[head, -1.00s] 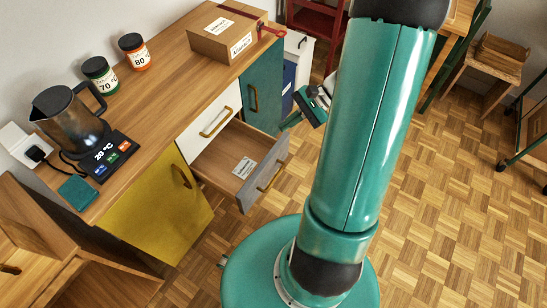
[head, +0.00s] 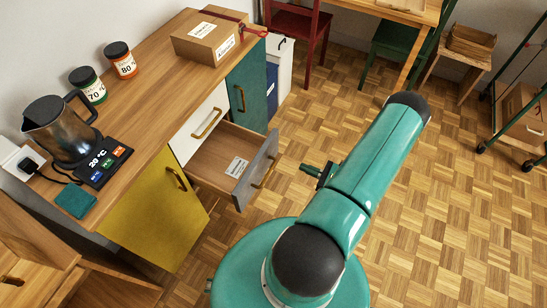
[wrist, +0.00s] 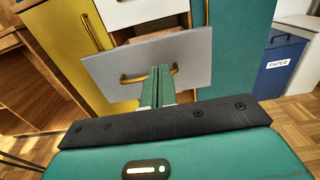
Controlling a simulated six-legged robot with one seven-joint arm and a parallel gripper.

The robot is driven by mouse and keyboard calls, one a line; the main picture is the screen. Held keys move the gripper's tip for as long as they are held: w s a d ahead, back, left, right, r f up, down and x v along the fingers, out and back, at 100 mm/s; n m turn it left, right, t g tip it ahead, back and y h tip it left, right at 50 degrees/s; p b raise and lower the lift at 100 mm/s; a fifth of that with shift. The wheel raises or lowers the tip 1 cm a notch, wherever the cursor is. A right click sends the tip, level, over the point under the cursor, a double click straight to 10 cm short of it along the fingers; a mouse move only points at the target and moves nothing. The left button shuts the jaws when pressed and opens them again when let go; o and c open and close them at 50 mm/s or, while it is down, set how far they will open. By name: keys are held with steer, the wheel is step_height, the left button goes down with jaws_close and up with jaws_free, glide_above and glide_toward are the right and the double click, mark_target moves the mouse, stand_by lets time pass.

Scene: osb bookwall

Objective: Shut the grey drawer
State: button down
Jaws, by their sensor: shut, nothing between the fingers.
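The grey drawer (head: 246,183) is pulled out from the cabinet below the white drawer, with its inside and a white label visible. Its grey front (wrist: 196,58) fills the middle of the wrist view. A brass bar handle (head: 266,168) is on that front. My gripper (head: 305,168) is shut and empty, just out in front of the drawer front on the room side. In the wrist view the green fingers (wrist: 157,78) lie together and overlap the middle of the handle.
A white drawer (head: 205,122) is above, a yellow door (head: 150,215) to the left and a teal door (head: 247,90) to the right, all shut. A blue paper bin (wrist: 280,66) stands beyond.

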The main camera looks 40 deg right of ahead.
mark_target(266, 151)
steer(key=x, duration=1.4)
steer(key=shift+w, duration=0.15)
steer(key=x, duration=2.3)
steer(key=shift+a+r, duration=0.2)
steer(key=shift+a, duration=0.05)
steer(key=shift+w, duration=0.1)
